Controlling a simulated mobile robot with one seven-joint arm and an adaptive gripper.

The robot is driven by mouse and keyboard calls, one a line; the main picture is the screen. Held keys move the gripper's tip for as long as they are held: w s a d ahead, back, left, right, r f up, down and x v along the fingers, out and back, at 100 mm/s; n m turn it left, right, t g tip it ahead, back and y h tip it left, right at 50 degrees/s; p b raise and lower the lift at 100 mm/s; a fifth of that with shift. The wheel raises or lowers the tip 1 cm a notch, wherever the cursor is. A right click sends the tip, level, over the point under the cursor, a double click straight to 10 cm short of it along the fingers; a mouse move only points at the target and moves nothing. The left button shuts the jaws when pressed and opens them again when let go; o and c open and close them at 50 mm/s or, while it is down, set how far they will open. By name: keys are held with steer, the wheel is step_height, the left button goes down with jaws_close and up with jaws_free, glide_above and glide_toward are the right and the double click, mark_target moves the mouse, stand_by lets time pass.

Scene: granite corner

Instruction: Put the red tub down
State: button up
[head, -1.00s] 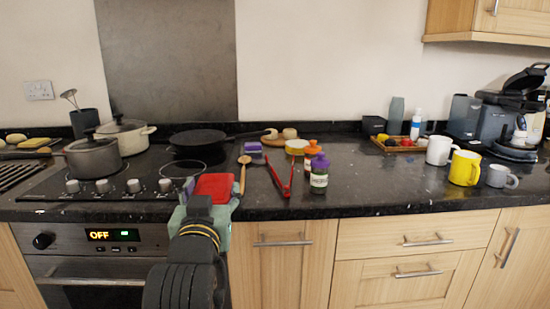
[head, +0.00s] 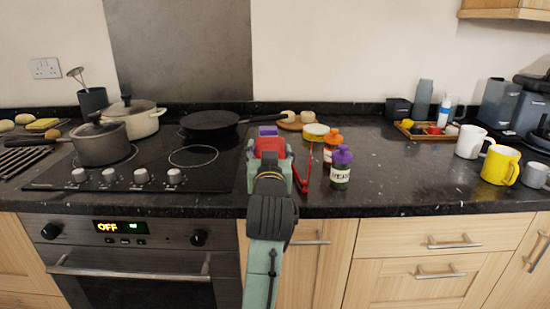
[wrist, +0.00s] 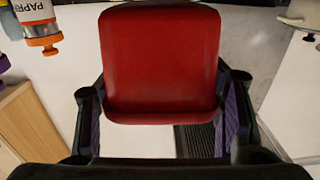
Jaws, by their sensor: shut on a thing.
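The red tub (head: 270,147) is between the fingers of my gripper (head: 271,168), over the front part of the black counter just right of the hob. The wrist view shows the tub (wrist: 160,60) large and close, with a dark finger of my gripper (wrist: 163,112) on either side. The gripper is shut on it. My gripper and arm hide part of the counter below, and I cannot tell whether the tub's base touches the counter.
Red tongs (head: 308,168), a purple-lidded jar (head: 341,170) and an orange-lidded jar (head: 332,142) stand close on the right. A purple block (head: 268,131) is just behind. The hob (head: 150,172) is left. The counter (head: 410,175) is clear between the jars and mugs.

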steer(key=shift+w+d, duration=0.55)
steer(key=shift+w, duration=0.3)
steer(key=shift+f+p, duration=0.4)
steer(key=shift+f, duration=1.35)
steer(key=shift+f, duration=0.15)
steer(key=o, duration=1.4)
